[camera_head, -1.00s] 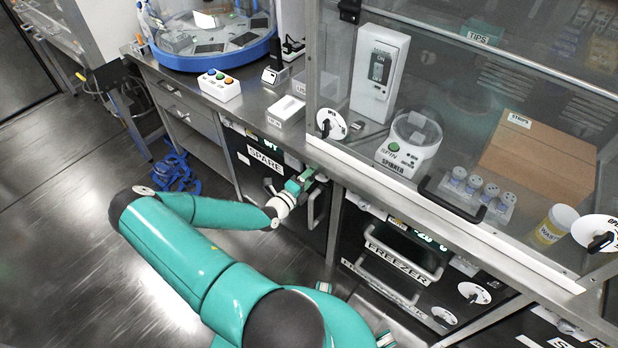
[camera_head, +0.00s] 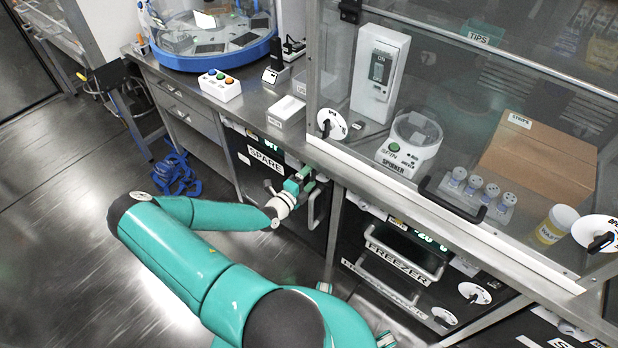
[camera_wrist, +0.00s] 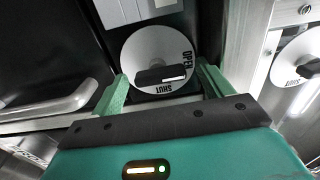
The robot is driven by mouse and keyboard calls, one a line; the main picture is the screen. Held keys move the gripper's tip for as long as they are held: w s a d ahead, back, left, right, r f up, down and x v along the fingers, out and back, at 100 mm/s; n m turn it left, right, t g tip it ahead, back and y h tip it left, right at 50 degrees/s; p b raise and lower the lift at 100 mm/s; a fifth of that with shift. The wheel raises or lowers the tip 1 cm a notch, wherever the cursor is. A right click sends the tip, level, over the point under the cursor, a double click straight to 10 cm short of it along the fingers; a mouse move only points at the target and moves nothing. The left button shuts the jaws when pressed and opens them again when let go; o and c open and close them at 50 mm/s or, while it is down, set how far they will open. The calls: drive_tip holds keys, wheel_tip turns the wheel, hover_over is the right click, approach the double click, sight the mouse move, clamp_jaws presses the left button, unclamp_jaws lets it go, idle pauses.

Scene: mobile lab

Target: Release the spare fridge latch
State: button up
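The spare fridge, marked by a SPARE label (camera_head: 265,160), is under the bench, left of the freezer. Its latch is a white round dial (camera_wrist: 150,48) with OPEN and SHUT printed on it, seen in the wrist view. A black latch handle (camera_wrist: 160,75) lies level across the dial, its white-marked end pointing right. My gripper (camera_wrist: 161,88) is open, with one green finger on each side of the handle and visible gaps between. In the head view my gripper (camera_head: 305,181) is at the fridge front and hides the latch.
A metal door handle (camera_wrist: 50,105) is left of my gripper in the wrist view. A second dial (camera_wrist: 298,62) is at the right. The freezer (camera_head: 400,260) stands to the right in the head view.

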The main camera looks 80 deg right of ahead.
drive_tip(key=v, duration=1.3)
drive_tip(key=shift+w+a, duration=0.2)
drive_tip(key=shift+a, duration=0.1)
